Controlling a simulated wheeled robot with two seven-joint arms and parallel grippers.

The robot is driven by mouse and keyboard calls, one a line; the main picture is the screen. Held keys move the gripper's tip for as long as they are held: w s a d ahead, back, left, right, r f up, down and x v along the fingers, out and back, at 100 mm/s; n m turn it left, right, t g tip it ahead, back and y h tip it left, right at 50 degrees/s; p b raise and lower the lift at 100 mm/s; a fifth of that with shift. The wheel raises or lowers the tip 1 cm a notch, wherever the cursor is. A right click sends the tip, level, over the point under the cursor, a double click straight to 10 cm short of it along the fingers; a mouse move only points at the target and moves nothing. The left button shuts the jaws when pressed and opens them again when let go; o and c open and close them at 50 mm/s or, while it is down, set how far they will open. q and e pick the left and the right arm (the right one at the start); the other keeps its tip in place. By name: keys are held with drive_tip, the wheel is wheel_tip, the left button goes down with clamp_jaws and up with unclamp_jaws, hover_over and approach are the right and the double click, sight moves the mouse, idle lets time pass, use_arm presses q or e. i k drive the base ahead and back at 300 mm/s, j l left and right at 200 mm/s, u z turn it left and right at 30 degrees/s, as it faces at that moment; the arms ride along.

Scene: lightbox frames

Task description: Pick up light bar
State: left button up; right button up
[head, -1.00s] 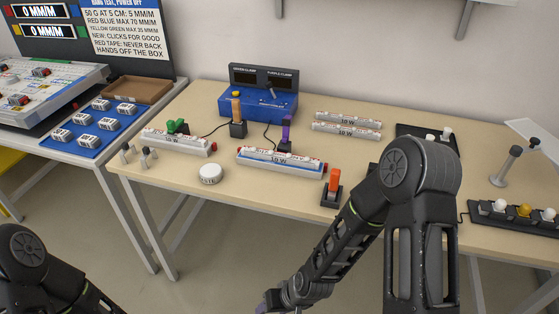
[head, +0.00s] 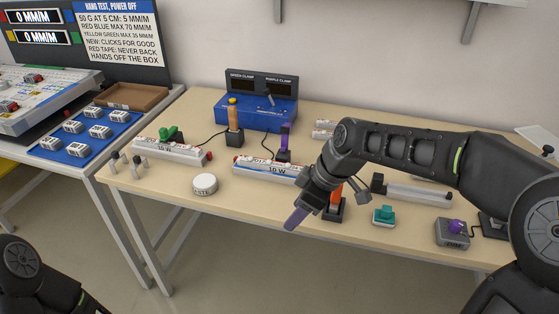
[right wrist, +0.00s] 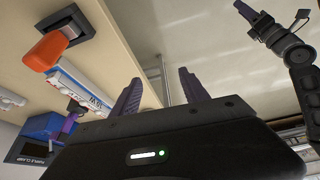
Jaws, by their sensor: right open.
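A white 10 W light bar (head: 262,172) lies mid-table; its right end is hidden by my right arm. Another light bar (head: 180,154) lies at the left under a green clamp. Two more light bars lay at the back; now only an end (head: 322,125) shows past my arm. My right gripper (head: 295,218) is over the front table edge, right of and nearer than the middle bar. In the right wrist view its purple fingers (right wrist: 160,92) are apart and empty, with a bar (right wrist: 80,88) to the left. My left gripper (right wrist: 258,20) shows there side-on, its opening unclear.
An orange-handled clamp (head: 335,200) stands close beside my right gripper. Purple (head: 284,143) and orange-brown (head: 235,125) clamps stand behind the bar, before a blue box (head: 255,112). A round white weight (head: 205,184) lies left. A teal button (head: 384,215) sits right.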

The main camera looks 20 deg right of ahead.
sight(269, 165)
drive_tip(key=i+l, duration=0.25)
drive_tip(key=i, duration=0.15)
drive_tip(key=i+l, duration=0.2)
drive_tip(key=i, duration=0.2)
